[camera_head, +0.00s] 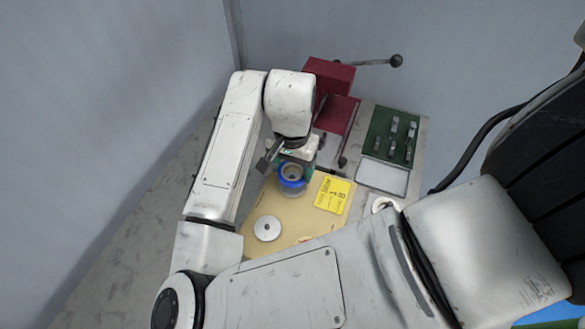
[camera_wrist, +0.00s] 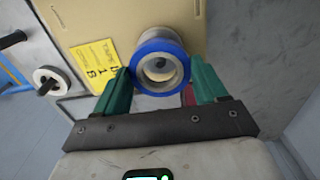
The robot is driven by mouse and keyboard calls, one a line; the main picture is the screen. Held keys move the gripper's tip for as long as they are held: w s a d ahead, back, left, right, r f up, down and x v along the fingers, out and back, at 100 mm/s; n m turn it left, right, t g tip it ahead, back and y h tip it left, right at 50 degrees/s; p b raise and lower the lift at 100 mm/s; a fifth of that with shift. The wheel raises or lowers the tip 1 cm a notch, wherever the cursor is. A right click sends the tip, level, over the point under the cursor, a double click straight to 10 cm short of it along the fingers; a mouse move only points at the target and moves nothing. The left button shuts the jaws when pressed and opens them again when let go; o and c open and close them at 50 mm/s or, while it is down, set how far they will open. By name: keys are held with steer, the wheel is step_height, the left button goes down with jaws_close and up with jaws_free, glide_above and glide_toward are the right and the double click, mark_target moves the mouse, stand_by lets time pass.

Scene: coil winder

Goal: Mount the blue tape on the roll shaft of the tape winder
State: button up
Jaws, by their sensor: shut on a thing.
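The blue tape (camera_head: 291,183) is a ring with a blue outer band and a pale grey inner core. It shows near the tan panel of the winder in the head view, and at the top middle of the wrist view (camera_wrist: 158,46). My gripper (camera_wrist: 160,80) has its two green fingers on either side of the tape, shut on it. In the head view my gripper (camera_head: 293,167) is at the tape's far side. A dark round spot shows through the tape's hole. The roll shaft is not clearly seen, and I cannot tell whether the tape is around it.
The tan panel (camera_head: 292,216) carries a yellow label (camera_head: 333,194) and a pale disc (camera_head: 267,228). A white handwheel (camera_head: 385,204) is at right. A red block (camera_head: 328,82) with a black-knobbed lever and a green tool tray (camera_head: 379,125) stand behind. Grey walls are close at left and back.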

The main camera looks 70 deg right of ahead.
mark_target(292, 176)
steer(key=shift+f, duration=0.2)
steer(key=shift+f+b, duration=0.35)
steer(key=shift+b, duration=0.05)
steer(key=shift+f+b, duration=0.95)
steer(key=shift+f, duration=0.3)
steer(key=o, duration=1.1)
step_height(292, 176, up, 11)
